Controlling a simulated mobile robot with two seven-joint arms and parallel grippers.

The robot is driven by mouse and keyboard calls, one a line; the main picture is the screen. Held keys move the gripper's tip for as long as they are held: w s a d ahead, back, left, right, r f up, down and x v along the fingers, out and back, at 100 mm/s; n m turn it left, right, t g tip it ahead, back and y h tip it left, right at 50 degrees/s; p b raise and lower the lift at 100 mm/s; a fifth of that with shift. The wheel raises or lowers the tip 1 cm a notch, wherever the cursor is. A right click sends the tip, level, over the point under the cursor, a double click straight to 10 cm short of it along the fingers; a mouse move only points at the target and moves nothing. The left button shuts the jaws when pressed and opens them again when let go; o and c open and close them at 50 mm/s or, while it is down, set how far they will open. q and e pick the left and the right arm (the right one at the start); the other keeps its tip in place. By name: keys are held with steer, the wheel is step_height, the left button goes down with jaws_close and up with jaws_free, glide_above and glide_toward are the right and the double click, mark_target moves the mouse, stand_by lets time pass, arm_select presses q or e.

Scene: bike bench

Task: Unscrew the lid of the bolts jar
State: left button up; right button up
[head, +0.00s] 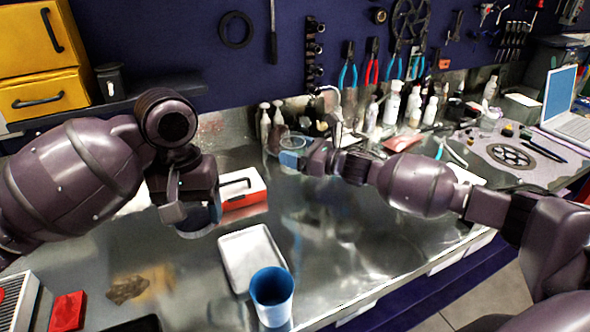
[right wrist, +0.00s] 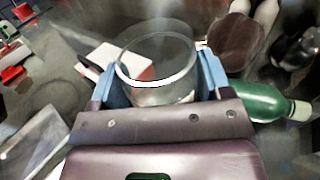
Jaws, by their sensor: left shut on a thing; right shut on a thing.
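A clear, round jar (right wrist: 160,72) shows in the right wrist view, its rim uncovered and no lid on it. The blue fingertips of my right gripper (right wrist: 160,85) are shut on its sides. In the head view my right gripper (head: 290,158) is at the back of the bench, beside the clear glassware. My left gripper (head: 196,212) is shut on a round, grey-rimmed thing (head: 197,231) above the bench at left. The fingers hide much of it, and I cannot tell whether it is the lid. No bolts can be made out, and no label shows on the jar.
A red and white box (head: 243,199) stands just right of my left gripper. A pale tray (head: 232,262) and a blue cup (head: 271,294) are at the front. Several bottles (head: 392,104) stand along the back. The bench's middle right is clear.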

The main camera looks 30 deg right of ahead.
steer(key=shift+f, duration=2.65)
steer(key=shift+f+b, duration=0.15)
steer(key=shift+b, duration=0.15)
steer(key=o, duration=1.4)
steer(key=shift+o, duration=0.2)
steer(key=shift+r, duration=0.2)
